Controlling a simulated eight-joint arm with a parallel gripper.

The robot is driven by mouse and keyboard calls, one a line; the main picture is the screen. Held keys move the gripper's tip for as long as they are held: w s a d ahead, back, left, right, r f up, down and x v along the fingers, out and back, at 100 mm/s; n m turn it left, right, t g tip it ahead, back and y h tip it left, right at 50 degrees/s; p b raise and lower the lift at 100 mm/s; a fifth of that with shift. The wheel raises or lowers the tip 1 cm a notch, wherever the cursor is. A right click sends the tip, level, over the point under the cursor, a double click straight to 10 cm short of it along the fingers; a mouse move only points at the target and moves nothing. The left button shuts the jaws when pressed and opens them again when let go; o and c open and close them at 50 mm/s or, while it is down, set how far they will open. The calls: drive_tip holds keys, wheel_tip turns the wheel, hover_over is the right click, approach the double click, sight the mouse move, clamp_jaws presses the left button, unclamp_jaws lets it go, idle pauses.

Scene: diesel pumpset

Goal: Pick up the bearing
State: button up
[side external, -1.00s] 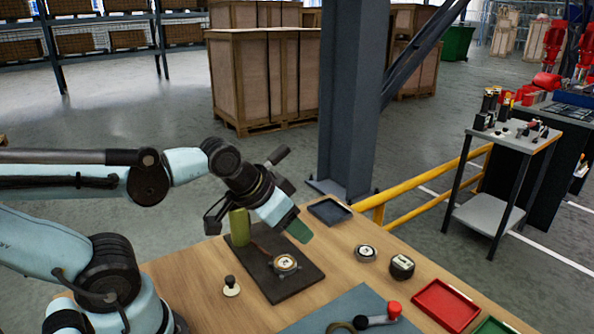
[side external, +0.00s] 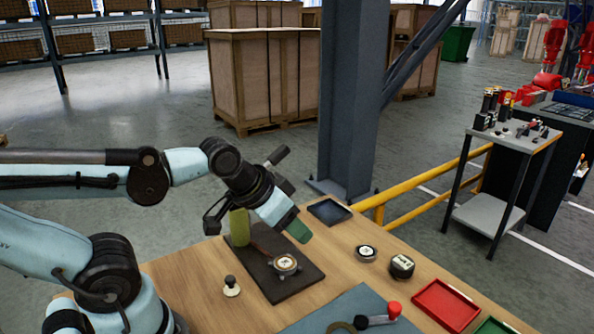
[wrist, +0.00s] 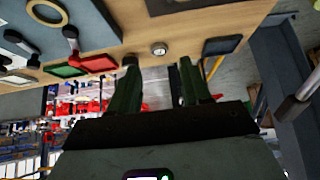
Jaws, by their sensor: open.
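My gripper (side external: 269,229) is open and empty above the back of the wooden table, over the dark board (side external: 300,288); its two green fingers also show in the wrist view (wrist: 158,76). A ring-shaped part, which may be the bearing, lies on the blue-grey mat at the front of the table. It shows as a pale ring (wrist: 35,22) in the wrist view and is partly cut off in the side view (side external: 341,328). It is well apart from my gripper. No other part is clearly a bearing.
A round dial (side external: 285,264) sits on the dark board. Another dial (side external: 366,253) and a dark round gauge (side external: 402,266) stand to its right. A dark tray (side external: 329,211), red tray (side external: 446,305) and red-knobbed lever (side external: 393,310) are on the table. A steel column (side external: 352,100) stands behind.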

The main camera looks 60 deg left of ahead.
drive_tip(key=o, duration=0.7)
drive_tip(key=shift+c, duration=0.2)
